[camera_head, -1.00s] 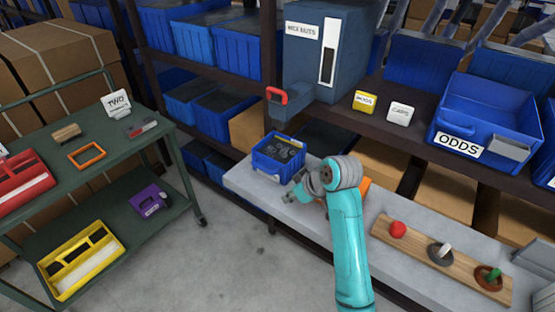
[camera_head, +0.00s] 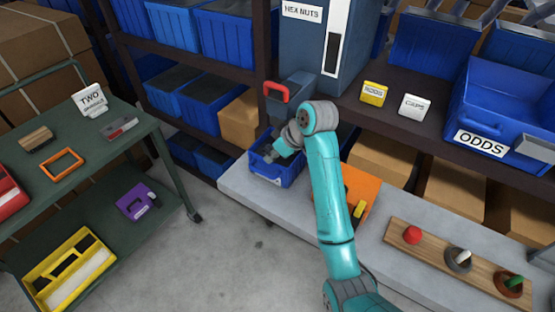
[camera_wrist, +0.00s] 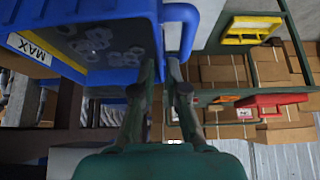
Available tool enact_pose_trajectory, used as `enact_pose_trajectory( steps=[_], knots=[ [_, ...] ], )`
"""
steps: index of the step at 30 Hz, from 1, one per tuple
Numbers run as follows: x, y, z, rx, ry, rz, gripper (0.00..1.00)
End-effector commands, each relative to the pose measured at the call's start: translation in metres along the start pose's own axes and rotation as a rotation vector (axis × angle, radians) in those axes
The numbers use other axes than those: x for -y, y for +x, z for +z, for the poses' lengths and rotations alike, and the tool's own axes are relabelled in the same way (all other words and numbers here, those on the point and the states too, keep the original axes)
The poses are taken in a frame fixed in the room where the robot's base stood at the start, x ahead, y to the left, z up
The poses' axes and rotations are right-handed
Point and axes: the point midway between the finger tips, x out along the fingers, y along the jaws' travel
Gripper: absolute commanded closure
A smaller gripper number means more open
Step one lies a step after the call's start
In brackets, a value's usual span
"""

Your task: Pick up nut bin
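The nut bin (camera_head: 278,172) is a blue open-topped bin on the near grey bench, below the hex nuts dispenser. In the wrist view the bin (camera_wrist: 105,74) fills the upper left, with grey nuts inside, a "MAX" label and a blue loop handle (camera_wrist: 191,32) on its right side. My gripper (camera_head: 283,146) is over the bin in the head view, partly covering it. In the wrist view my gripper's fingertips (camera_wrist: 163,64) are close together at the bin's wall and the lower end of the handle. Whether they grip it is unclear.
The hex nuts dispenser (camera_head: 325,45) with a red-handled chute (camera_head: 288,95) stands close above the bin. An orange tray (camera_head: 361,187) and a wooden peg board (camera_head: 455,262) lie on the bench. A green cart (camera_head: 100,150) stands left, across clear floor.

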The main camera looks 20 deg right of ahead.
Motion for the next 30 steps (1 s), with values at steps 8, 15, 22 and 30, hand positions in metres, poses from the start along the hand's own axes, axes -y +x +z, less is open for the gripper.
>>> enact_pose_trajectory(
  steps=[8,15,22,30],
  knots=[
    [0.001,0.021,0.000,0.001,0.000,-0.002,0.88],
    [0.001,0.054,0.000,0.000,0.000,-0.001,0.88],
    [0.000,0.064,0.000,-0.001,-0.001,0.001,0.88],
    [0.000,0.064,0.000,-0.001,0.000,0.001,1.00]
  ],
)
